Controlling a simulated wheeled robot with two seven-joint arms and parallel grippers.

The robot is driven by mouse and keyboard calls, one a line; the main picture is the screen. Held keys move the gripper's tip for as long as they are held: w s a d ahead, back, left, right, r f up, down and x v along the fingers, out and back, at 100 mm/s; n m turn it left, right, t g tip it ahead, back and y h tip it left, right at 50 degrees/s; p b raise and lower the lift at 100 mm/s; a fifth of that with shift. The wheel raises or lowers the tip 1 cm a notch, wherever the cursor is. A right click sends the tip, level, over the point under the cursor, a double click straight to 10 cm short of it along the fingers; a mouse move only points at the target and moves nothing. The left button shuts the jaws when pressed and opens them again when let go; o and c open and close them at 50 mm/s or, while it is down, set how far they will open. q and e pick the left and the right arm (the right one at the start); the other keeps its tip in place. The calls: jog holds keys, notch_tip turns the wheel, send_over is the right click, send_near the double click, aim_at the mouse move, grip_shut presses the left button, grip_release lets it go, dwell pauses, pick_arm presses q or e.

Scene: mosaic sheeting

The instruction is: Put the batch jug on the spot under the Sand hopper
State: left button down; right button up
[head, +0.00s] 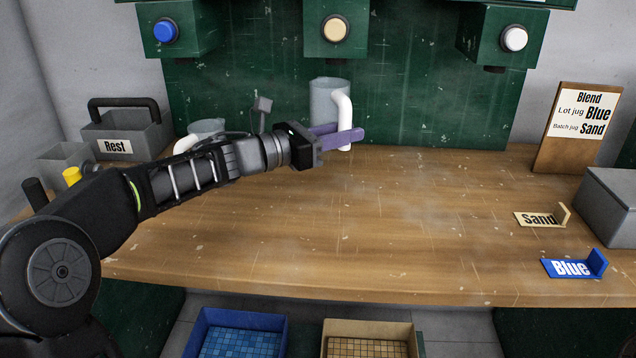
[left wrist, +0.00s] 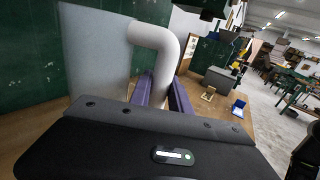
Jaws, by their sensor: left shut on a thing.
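A grey jug (head: 325,98) with a thick white handle (head: 344,112) is at the back of the bench, below the middle hopper (head: 334,28) with the cream button. It shows no readable label; I take it for the batch jug. My left gripper (head: 338,137) is shut on its handle with purple fingers. In the left wrist view the jug (left wrist: 95,55) looks upright, and its white handle (left wrist: 158,38) goes down between the fingers (left wrist: 163,92). The fingers hide its base, so I cannot tell whether it touches the bench. My right gripper is not in view.
A second jug (head: 207,126) stands at left, partly behind my arm. The Rest caddy (head: 125,135) is beyond it. Blue-button (head: 165,31) and white-button (head: 514,38) hoppers flank the middle one. The Blend card (head: 578,125), Sand tag (head: 538,219) and Blue tag (head: 570,268) are right. Mid-bench is clear.

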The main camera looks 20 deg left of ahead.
pick_arm(q)
jog(key=shift+s+r, duration=0.1)
jog(key=shift+d+f+b, duration=0.1)
jog(key=shift+f+b, duration=0.5)
jog(key=shift+f, duration=1.9)
jog(key=shift+f+b, duration=0.5)
jog(key=shift+f, duration=2)
jog(key=shift+f, duration=0.1)
jog(key=shift+f+b, duration=0.1)
jog(key=shift+b, duration=0.2)
jog(key=c, duration=1.2)
grip_release()
